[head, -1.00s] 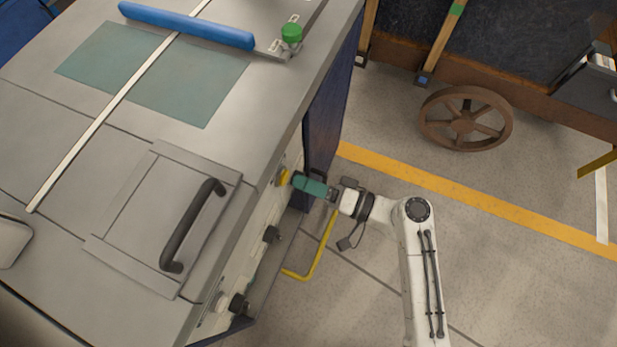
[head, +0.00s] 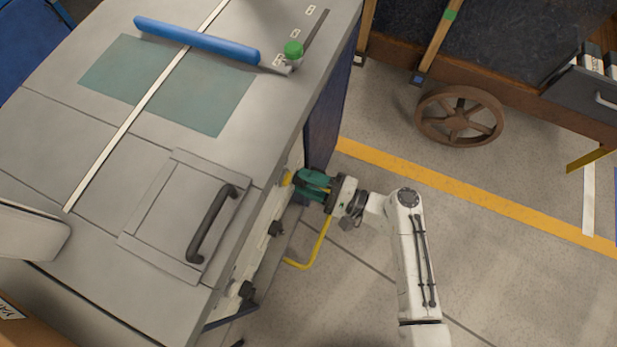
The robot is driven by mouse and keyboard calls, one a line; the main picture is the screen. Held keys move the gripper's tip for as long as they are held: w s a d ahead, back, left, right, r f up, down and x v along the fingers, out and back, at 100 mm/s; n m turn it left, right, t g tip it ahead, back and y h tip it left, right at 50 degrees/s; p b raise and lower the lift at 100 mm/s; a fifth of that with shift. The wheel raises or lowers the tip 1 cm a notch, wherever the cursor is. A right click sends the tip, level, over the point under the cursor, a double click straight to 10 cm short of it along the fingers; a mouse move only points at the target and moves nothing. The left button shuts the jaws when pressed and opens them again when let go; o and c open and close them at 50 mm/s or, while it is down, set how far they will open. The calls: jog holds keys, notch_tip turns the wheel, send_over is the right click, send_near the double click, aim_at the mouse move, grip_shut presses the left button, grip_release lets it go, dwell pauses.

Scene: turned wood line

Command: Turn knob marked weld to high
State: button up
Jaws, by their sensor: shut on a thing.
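A yellow knob (head: 286,179) sits on the upright front panel of the grey machine (head: 110,235), near the panel's far end. My gripper (head: 298,181), with teal fingers, reaches it from the right and is shut on it. The fingers hide part of the knob, and its pointer cannot be seen. Two black knobs, one in the middle (head: 277,228) and one nearer (head: 246,290), stick out from the same panel. The panel is seen very steeply, so no weld or high marking can be read.
A yellow bent bar (head: 318,250) stands out low beside the panel, below my gripper. The machine top carries a black handle (head: 212,224), a blue roller (head: 196,40) and a green knob (head: 293,49). Floor to the right is clear up to a cart wheel (head: 459,116).

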jog(key=shift+m, duration=0.6)
jog(key=shift+p, duration=0.3)
jog(key=o, duration=1)
jog(key=shift+o, duration=0.2)
jog(key=v, duration=1)
jog(key=shift+d, duration=0.4)
jog(key=shift+s, duration=0.1)
